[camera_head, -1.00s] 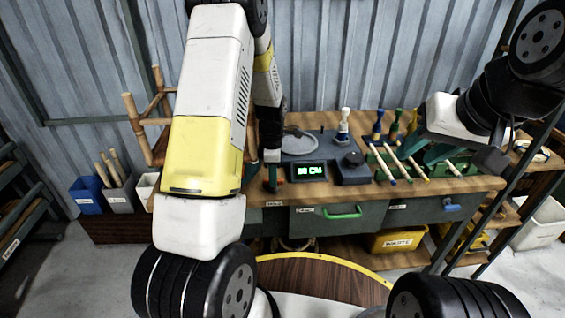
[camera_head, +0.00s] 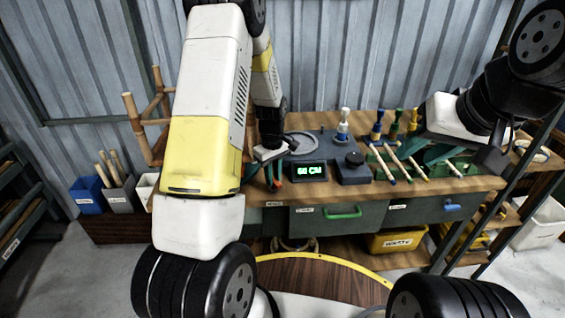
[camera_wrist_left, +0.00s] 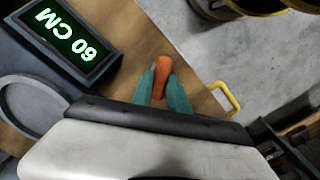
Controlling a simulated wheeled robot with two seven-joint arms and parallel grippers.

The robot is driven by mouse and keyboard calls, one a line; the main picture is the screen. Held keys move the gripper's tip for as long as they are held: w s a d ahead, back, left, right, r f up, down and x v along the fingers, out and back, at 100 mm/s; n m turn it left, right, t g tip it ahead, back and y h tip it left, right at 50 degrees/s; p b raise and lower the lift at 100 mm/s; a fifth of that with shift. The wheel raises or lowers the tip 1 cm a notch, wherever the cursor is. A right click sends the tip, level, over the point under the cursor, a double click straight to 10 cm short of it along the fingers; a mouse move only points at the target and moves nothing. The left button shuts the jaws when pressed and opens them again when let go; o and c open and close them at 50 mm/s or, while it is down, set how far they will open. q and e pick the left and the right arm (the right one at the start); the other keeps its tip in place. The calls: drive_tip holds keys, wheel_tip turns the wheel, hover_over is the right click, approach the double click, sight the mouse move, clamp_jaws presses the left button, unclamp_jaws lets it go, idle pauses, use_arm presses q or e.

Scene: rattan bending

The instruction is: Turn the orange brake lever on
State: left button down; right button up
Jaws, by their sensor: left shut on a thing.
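The orange brake lever (camera_wrist_left: 162,66) shows in the left wrist view between the two green fingers of my left gripper (camera_wrist_left: 163,88), beside the dark display box (camera_wrist_left: 80,40) that reads 60 CM. My left gripper is shut on it. In the head view my left gripper (camera_head: 273,176) is at the bench's front edge, just left of the display (camera_head: 308,171); the lever is small and mostly hidden there. My right gripper (camera_head: 440,154) is over the right part of the bench near the green rack; its fingers are partly hidden and I cannot tell their opening.
The wooden bench (camera_head: 470,187) carries a grey round plate (camera_head: 300,143), a dark knob block (camera_head: 353,168), a green rack (camera_head: 400,168) with pale sticks, and several coloured-handled tools. Blue and grey bins (camera_head: 87,194) stand at left. A yellow WASTE bin (camera_head: 398,241) sits below.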

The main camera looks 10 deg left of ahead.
use_arm(q)
drive_tip(key=shift+m, duration=1.9)
drive_tip(key=shift+w, duration=0.1)
drive_tip(key=c, duration=1.3)
unclamp_jaws()
drive_tip(key=shift+r, duration=0.1)
wheel_tip(320, 180, up, 8)
drive_tip(key=shift+f, duration=0.15)
